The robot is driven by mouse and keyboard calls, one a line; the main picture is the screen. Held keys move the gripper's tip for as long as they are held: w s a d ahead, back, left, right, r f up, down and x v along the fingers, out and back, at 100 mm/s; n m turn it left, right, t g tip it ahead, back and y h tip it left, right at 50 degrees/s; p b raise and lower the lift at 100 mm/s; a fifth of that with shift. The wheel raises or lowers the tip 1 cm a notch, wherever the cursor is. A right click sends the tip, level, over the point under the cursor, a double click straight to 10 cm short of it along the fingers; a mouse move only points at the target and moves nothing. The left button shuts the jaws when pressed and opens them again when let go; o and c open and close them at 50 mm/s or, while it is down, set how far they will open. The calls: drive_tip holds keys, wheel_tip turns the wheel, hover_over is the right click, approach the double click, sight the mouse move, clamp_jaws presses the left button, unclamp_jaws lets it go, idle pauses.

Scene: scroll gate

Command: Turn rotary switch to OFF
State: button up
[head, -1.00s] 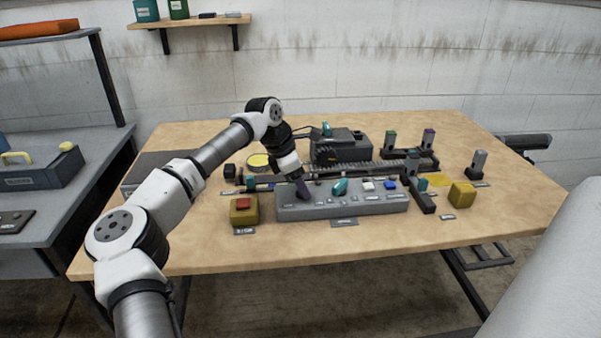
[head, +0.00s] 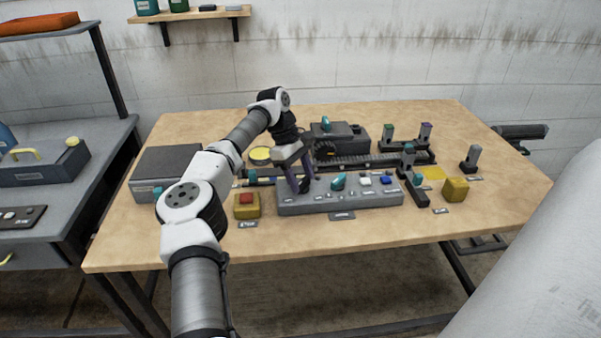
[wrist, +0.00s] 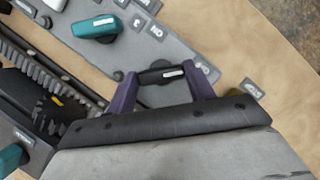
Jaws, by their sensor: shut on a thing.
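The grey control panel (head: 365,198) lies near the front of the wooden table. A black rotary knob with a white mark (wrist: 160,75) sits on the panel in the wrist view. My gripper (head: 299,187) is at the left part of the panel. Its two purple fingers (wrist: 162,88) stand on either side of the black knob and are shut on it. Small printed labels lie around the knob, too small to read surely. A teal knob (wrist: 97,27) sits farther along the panel; it also shows in the head view (head: 338,181).
A yellow box with a red button (head: 246,200) stands left of the panel. White (head: 364,180) and blue (head: 386,180) buttons sit right of the teal knob. A toothed conveyor (head: 352,160) runs behind. A yellow block (head: 455,189) stands right. The table's front strip is clear.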

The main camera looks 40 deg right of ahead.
drive_tip(key=shift+m, duration=0.5)
drive_tip(key=o, duration=1)
